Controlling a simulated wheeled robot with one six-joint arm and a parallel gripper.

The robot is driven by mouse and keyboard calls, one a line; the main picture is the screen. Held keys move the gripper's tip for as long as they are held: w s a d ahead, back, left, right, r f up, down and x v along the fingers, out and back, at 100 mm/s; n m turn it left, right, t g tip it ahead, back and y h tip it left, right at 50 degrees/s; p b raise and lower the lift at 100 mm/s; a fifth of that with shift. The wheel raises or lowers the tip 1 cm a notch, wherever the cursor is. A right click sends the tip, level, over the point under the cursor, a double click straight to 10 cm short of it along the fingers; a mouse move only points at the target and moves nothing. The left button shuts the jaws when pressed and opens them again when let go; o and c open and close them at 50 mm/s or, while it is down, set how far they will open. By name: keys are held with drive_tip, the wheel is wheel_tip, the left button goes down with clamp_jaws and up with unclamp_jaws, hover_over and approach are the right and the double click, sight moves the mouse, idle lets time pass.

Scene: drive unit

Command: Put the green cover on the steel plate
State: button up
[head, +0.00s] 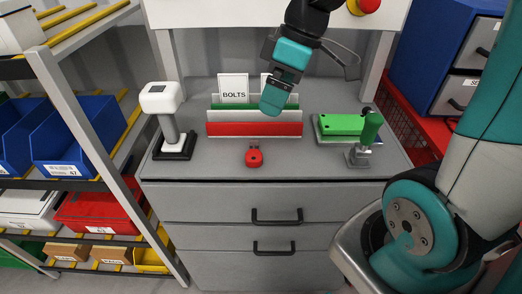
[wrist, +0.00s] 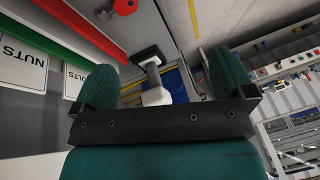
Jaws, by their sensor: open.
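A flat green piece (head: 340,125), which looks like the green cover, lies on the right side of the grey bench top. A light grey metal edge (head: 318,132) shows along its left and front, perhaps the steel plate; I cannot tell whether they touch. A green-handled clamp (head: 368,132) stands in front and hides part of both. My gripper (head: 275,98) hangs above the middle of the bench, left of the green piece, in front of the rack. In the wrist view my gripper (wrist: 160,82) has its teal fingers wide apart with nothing held.
A rack (head: 254,129) with red and green dividers and a BOLTS card stands mid-bench. A red part (head: 254,157) lies before it. A white-headed post (head: 172,120) stands left. Blue bins (head: 75,135) fill left shelves. A red crate (head: 400,115) is right. The front bench is mostly clear.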

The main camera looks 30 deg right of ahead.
drive_tip(key=s+a+m, duration=0.2)
drive_tip(key=s+a, duration=0.9)
drive_tip(key=s, duration=0.1)
drive_tip(key=shift+s+a+r+g, duration=0.15)
drive_tip(key=shift+s+r+g, duration=0.05)
drive_tip(key=shift+s+g, duration=0.2)
